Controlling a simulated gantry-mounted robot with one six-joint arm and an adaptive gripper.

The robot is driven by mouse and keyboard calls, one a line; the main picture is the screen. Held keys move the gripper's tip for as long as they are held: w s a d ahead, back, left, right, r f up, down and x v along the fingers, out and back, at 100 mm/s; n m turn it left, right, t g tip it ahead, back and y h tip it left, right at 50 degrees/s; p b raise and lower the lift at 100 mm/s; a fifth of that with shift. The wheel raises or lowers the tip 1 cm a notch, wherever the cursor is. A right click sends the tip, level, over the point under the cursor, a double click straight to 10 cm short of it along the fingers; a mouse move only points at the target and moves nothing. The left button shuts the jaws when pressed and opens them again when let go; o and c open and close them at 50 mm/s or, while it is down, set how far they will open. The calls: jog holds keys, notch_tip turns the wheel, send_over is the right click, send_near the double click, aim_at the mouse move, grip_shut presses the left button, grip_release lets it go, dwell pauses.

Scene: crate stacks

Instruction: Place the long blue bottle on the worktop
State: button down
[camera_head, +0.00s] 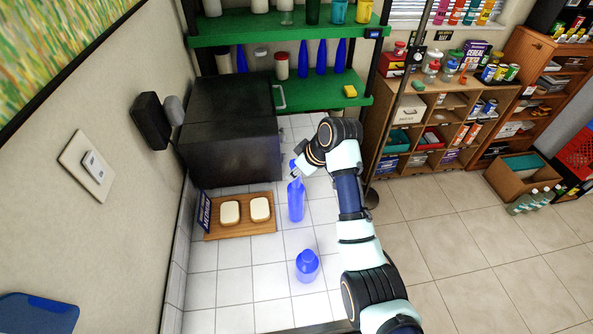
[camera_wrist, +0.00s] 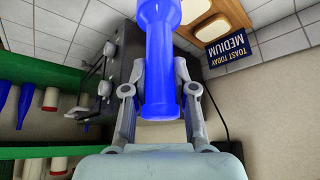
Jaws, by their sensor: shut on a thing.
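A long blue bottle (camera_head: 297,203) is in my gripper (camera_head: 295,175), upright over the white tiled worktop (camera_head: 240,285) in the head view. In the wrist view the blue bottle (camera_wrist: 158,60) runs between the two fingers of my gripper (camera_wrist: 160,90), which are shut on its narrow neck end. I cannot tell whether the bottle's base touches the worktop. A second, shorter-looking blue bottle (camera_head: 307,266) stands on the worktop nearer the front, apart from the held one.
A wooden board (camera_head: 240,229) with two bread slices and a dark sign lies left of the held bottle. A black oven-like box (camera_head: 232,130) stands behind it. Green shelves (camera_head: 310,92) with blue bottles are at the back. The worktop's front left is clear.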

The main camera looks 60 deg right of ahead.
jog(key=c, duration=0.9)
grip_release()
jog(key=shift+f, duration=0.1)
jog(key=shift+c, duration=0.2)
jog(key=p+v, duration=0.4)
jog(key=v, duration=0.8)
